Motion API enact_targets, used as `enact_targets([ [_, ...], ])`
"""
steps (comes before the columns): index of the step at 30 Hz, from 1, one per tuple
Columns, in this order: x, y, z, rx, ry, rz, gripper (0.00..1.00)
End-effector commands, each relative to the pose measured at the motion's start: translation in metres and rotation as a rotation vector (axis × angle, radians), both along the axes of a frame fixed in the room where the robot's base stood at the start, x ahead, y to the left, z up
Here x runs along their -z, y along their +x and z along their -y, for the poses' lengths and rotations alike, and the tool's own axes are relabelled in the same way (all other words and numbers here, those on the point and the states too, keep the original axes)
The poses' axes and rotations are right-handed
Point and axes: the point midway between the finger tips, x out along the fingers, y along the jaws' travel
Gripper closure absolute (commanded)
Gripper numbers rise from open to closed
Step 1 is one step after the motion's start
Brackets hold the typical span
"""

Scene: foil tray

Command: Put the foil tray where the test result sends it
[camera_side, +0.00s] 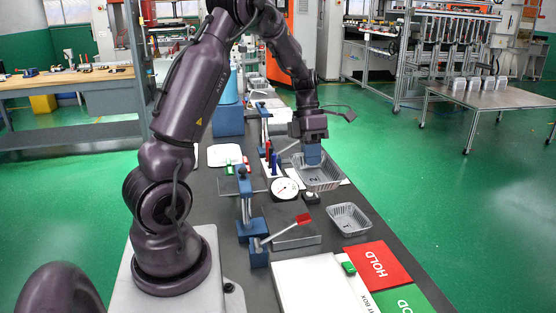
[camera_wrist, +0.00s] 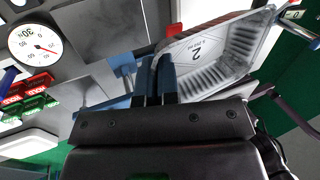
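The foil tray (camera_side: 322,184) is a silver, ribbed open tray marked 2. In the wrist view the tray (camera_wrist: 215,50) lies beyond the fingertips, its inside facing the camera. My gripper (camera_side: 313,157) points down at its far rim in the side view. The two blue fingers (camera_wrist: 156,70) are close together with the tray's edge at their tips, and look shut on it. The exact contact is partly hidden. The round dial gauge (camera_side: 285,188) reads in N and also shows in the wrist view (camera_wrist: 36,46). The red HOLD area (camera_side: 362,258) and green area (camera_side: 393,296) lie at the front right.
A second foil tray (camera_side: 349,222) sits between my gripper and the HOLD area. A blue stand with a red-ended lever (camera_side: 305,219) is beside the gauge. A white panel (camera_side: 310,285) lies left of the coloured areas. Red and green clips (camera_wrist: 28,95) show in the wrist view.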

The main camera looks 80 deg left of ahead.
Motion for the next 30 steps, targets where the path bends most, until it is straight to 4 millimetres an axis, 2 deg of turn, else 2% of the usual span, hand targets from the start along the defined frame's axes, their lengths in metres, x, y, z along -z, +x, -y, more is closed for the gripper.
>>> enact_targets([
  [1,0.001,0.023,0.007,0.017,-0.007,0.001,1.0],
  [6,0.003,0.083,0.035,0.038,-0.037,0.004,1.0],
  [9,0.004,0.107,0.05,0.05,-0.055,0.006,1.0],
  [15,0.005,0.14,0.078,0.066,-0.084,0.006,1.0],
  [17,0.006,0.148,0.086,0.071,-0.093,0.008,1.0],
  [25,0.067,0.145,0.083,0.064,-0.093,0.002,1.0],
  [30,0.111,0.145,0.083,0.065,-0.093,0.003,1.0],
])
